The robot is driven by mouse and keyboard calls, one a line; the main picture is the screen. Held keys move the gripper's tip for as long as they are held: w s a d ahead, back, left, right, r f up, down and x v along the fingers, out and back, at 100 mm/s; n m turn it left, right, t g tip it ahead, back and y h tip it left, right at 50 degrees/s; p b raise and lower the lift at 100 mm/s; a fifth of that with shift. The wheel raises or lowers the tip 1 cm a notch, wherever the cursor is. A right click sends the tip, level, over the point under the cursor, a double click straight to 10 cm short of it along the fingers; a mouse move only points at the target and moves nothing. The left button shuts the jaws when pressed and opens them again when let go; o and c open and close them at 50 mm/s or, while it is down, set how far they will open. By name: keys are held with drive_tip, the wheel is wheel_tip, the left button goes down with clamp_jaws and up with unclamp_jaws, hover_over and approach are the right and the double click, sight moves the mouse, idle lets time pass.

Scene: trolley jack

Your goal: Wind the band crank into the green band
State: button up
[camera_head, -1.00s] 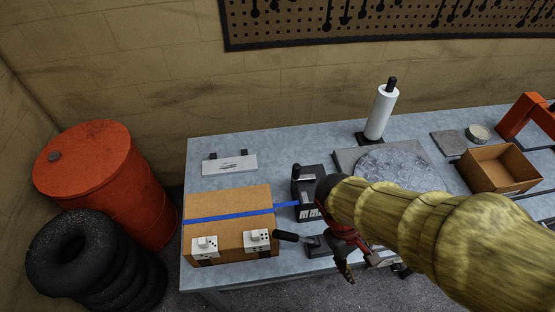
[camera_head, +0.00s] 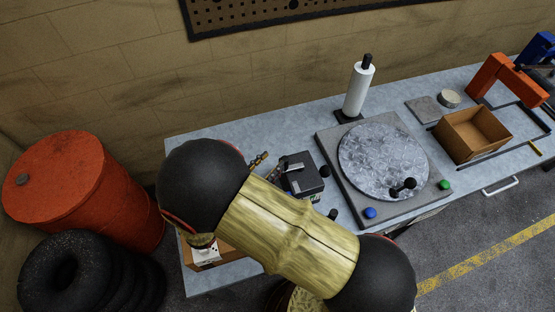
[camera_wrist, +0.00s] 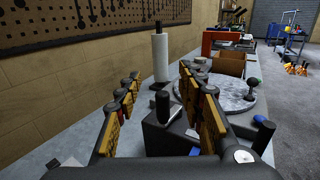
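The black crank unit (camera_head: 304,183) stands on the bench in the head view, with a light metal piece on top and a dark knob (camera_head: 325,172) at its right side. In the wrist view the dark unit (camera_wrist: 168,138) lies low between my fingers, with an upright black grip (camera_wrist: 162,104) on it. I cannot tell for sure which knob is the band crank's handle. No green band can be made out. My gripper (camera_wrist: 160,78) is open and empty, its yellow fingers wide apart. In the head view only its fingertips (camera_head: 259,161) show, just left of the unit.
A turntable (camera_head: 378,160) with blue and green knobs lies right of the unit. A paper roll (camera_head: 356,90) stands behind. An open cardboard box (camera_head: 472,136) is further right. My arm hides most of the strapped carton (camera_head: 228,255). An orange drum (camera_head: 85,195) and tyres stand left.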

wheel_tip(320, 180, down, 7)
drive_tip(key=b, duration=0.1)
drive_tip(key=shift+f+x, duration=0.2)
drive_tip(key=shift+x, duration=1.7)
drive_tip(key=shift+f+x, duration=0.2)
drive_tip(key=shift+x, duration=1.7)
drive_tip(key=shift+c, duration=0.7)
drive_tip(key=c, duration=0.7)
clamp_jaws()
